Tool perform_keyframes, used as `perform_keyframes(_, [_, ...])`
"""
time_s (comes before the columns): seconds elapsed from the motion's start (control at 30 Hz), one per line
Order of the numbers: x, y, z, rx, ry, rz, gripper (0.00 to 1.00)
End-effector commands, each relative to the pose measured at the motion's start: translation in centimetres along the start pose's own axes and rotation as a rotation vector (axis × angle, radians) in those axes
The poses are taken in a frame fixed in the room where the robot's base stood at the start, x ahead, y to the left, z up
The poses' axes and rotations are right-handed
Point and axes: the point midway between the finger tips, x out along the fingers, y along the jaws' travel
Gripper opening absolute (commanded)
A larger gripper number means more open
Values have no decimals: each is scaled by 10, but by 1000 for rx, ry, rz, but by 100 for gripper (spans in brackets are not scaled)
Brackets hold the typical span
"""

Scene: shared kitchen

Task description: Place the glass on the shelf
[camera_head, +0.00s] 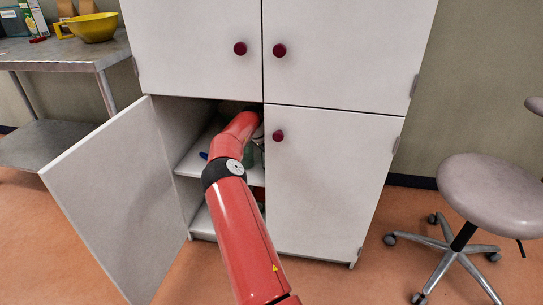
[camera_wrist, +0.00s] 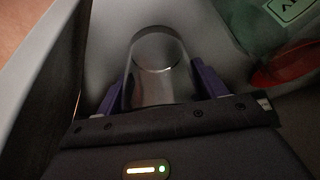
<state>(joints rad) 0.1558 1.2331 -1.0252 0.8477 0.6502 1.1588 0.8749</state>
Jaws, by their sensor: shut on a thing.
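The glass (camera_wrist: 158,84) is a clear, see-through tumbler in the wrist view. It stands between the two dark fingers of my gripper (camera_wrist: 157,88), which is shut on it. Its round base shows against a pale surface. The shelf (camera_head: 190,160) is a white board inside the lower left part of the white cabinet. My arm reaches through the open lower left door onto the shelf's level. In the head view my gripper and the glass are hidden behind my arm and in the cabinet's shade. I cannot tell whether the glass touches the shelf.
The open cabinet door (camera_head: 115,205) swings out to the left. The lower right door (camera_head: 325,185) is closed. A green item (camera_wrist: 272,38) and a red item (camera_wrist: 288,66) lie close to the right of my gripper. A stool (camera_head: 490,195) stands at the right.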

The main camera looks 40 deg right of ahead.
Motion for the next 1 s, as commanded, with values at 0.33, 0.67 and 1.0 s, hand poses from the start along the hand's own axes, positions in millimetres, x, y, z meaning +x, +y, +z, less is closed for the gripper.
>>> perform_keyframes(0.33, [4,1,0,3,1,0,40])
perform_keyframes(0.67, [10,1,3,3,2,0,40])
perform_keyframes(1.0, [10,1,3,3,1,1,92])
